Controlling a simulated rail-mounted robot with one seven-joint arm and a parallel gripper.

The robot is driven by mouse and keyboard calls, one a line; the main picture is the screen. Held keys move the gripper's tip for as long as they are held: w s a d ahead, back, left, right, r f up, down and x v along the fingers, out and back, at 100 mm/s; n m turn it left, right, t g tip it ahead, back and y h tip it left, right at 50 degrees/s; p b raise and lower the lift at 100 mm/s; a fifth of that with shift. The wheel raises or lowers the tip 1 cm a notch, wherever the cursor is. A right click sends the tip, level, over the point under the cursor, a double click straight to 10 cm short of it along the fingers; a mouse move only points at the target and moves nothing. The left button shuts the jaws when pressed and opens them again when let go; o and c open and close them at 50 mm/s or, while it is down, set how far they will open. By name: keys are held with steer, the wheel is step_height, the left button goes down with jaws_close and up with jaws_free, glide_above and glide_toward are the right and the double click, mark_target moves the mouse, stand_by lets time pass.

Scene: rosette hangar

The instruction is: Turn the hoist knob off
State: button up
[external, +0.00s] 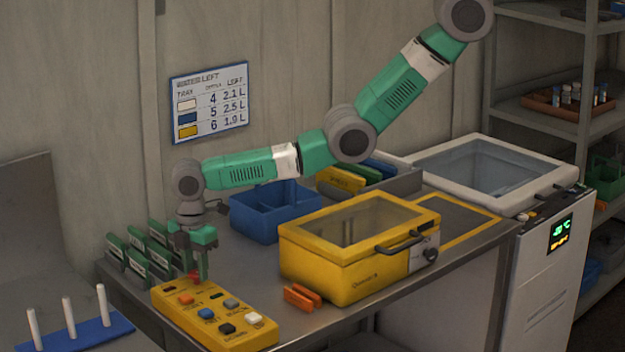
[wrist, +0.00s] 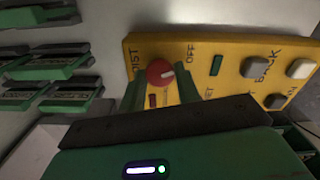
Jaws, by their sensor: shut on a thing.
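The hoist knob (wrist: 160,72) is round and red with a short white mark on its face, on the yellow control panel (wrist: 225,55). In the wrist view the mark lies towards the right side of the knob, and an "OFF" label is printed to the knob's upper right. My gripper (external: 200,278) points down at the panel's back left corner, where the knob is mostly hidden behind the fingers in the external view. In the wrist view the green fingers stand on either side of the knob, and my gripper is shut on it.
The panel also carries an orange button (external: 185,299), a blue button (external: 206,313) and several others. Green card holders (external: 150,250) stand behind it. A yellow lidded box (external: 345,275) and small orange pieces (external: 301,297) are to the right. A blue bin (external: 262,225) stands behind.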

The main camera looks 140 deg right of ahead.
mark_target(196, 272)
steer(key=shift+n, duration=1.1)
steer(key=o, duration=1)
steer(key=shift+r, duration=0.1)
step_height(196, 272, up, 8)
steer(key=shift+f+p, duration=0.15)
steer(key=shift+p, duration=0.55)
